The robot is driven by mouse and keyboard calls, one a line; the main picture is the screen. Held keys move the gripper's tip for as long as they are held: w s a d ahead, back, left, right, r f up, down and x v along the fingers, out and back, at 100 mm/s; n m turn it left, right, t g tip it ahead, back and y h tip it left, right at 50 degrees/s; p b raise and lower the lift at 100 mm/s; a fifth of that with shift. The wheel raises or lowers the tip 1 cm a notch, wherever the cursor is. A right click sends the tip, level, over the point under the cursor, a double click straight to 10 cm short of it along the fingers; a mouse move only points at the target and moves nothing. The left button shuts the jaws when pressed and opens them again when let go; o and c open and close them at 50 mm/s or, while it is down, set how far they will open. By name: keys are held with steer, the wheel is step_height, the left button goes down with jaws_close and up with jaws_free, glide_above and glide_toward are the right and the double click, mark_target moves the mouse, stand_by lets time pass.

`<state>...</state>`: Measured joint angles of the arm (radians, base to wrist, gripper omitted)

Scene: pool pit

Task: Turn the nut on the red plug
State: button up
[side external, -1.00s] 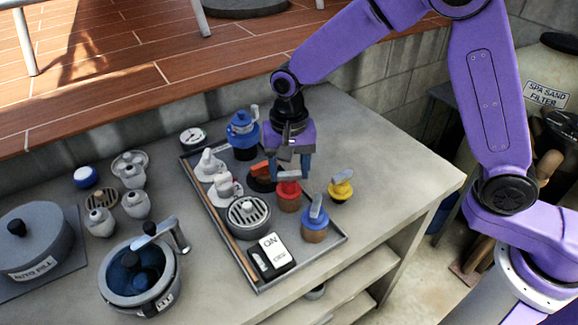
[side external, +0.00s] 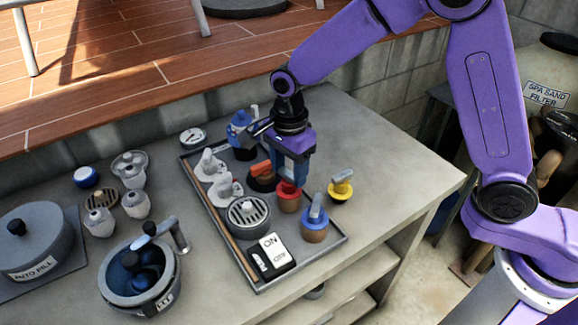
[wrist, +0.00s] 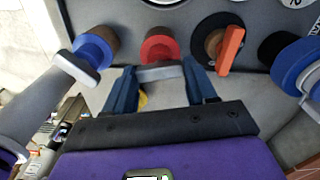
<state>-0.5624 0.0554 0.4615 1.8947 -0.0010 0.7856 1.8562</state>
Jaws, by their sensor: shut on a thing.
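The red plug (side external: 289,200) stands in the grey tray between the orange-handled and blue plugs. In the wrist view the red plug (wrist: 160,49) has a grey bar-shaped nut (wrist: 160,72) on its face. My gripper (side external: 291,180) is directly above the red plug, pointing down. In the wrist view the blue fingers of my gripper (wrist: 161,76) lie on both sides of the nut, shut on it. In the side view the fingers hide most of the nut.
A plug with an orange handle (side external: 261,168), a blue plug (side external: 314,213) and a yellow plug (side external: 340,188) stand close by. White fittings (side external: 222,186), a round drain (side external: 249,212) and an ON switch (side external: 271,254) share the tray.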

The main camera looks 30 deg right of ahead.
mark_target(289, 173)
steer(key=shift+m, duration=0.7)
steer(key=o, duration=1.1)
step_height(289, 173, up, 17)
steer(key=shift+r, duration=0.2)
